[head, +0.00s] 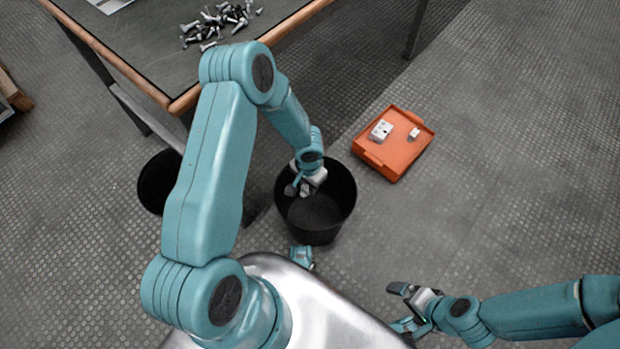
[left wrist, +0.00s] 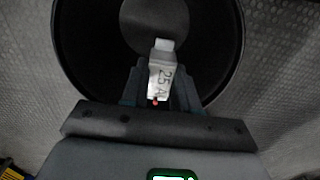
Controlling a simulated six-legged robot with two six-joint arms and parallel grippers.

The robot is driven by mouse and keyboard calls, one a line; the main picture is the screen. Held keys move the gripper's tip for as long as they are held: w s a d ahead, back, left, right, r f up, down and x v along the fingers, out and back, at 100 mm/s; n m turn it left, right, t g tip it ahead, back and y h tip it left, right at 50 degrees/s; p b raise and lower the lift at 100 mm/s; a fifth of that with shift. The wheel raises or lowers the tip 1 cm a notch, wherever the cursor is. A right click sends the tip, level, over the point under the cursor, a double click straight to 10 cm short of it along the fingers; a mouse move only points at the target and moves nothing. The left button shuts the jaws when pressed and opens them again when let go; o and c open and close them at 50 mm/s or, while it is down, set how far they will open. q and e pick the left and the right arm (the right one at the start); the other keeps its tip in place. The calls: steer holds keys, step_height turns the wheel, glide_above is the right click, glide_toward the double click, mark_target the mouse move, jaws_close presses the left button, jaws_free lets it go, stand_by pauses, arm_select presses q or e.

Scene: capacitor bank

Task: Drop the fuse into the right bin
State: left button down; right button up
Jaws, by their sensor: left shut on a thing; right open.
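The fuse (left wrist: 161,75) is a small pale block marked "25 A". My left gripper (left wrist: 158,88) is shut on it, and in the left wrist view it shows against the dark inside of a bin. In the head view my left gripper (head: 305,184) is over the left part of the right bin (head: 322,230), a round black bucket. The left bin (head: 158,180) is black too and partly hidden behind my left arm. My right gripper (head: 408,305) is open and empty, low at the right, away from the bins.
An orange tray (head: 388,167) with two small pale parts lies on the floor right of the right bin. A workbench (head: 150,40) with a pile of bolts (head: 215,25) stands at the back left. The patterned floor at the right is clear.

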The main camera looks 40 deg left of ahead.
arm_select(q)
step_height(320, 180, down, 2)
steer(key=shift+f+b, duration=0.2)
steer(key=shift+b, duration=0.15)
steer(key=c, duration=0.8)
jaws_free()
steer(key=shift+r, duration=0.1)
step_height(320, 180, up, 16)
steer(key=p, duration=0.6)
steer(key=shift+r, duration=0.15)
